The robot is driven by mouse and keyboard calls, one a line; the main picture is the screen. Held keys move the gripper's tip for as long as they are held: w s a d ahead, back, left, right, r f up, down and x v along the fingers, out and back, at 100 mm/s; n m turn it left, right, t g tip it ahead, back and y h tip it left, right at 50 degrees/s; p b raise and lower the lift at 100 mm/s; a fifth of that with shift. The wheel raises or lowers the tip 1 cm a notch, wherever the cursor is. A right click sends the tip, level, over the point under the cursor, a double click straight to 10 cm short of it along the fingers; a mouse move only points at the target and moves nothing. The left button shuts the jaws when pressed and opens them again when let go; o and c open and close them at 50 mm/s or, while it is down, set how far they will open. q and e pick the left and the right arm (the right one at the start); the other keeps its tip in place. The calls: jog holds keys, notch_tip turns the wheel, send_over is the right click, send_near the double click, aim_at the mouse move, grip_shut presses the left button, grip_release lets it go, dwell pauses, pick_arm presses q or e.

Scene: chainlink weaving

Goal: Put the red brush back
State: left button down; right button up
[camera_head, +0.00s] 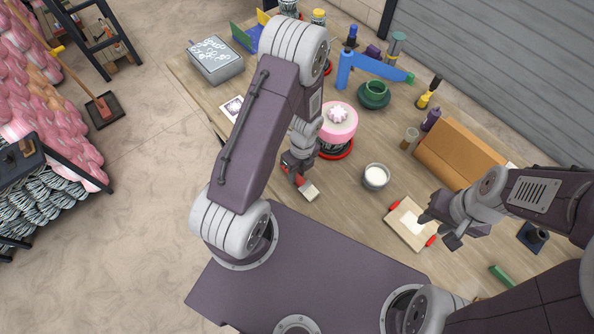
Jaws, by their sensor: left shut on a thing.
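The red brush (308,191) shows a pale, flat head below my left gripper (291,169). My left gripper is shut on its red handle, beside the pink-topped pot and over the front-left part of the table. The gripper hides most of the handle. I cannot tell whether the head touches the tabletop. My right gripper (439,230) is open and empty, at the right edge of a pale board with red ends (407,229).
The wooden table (370,200) holds a pink-topped pot (338,121), a white-filled bowl (376,176), a green cup on a saucer (375,92), a cardboard box (455,150) and a grey box (215,60). Bare wood lies around the bowl.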

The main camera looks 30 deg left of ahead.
pick_arm(q)
jog(key=shift+f, duration=0.1)
jog(key=c, duration=1.2)
grip_release()
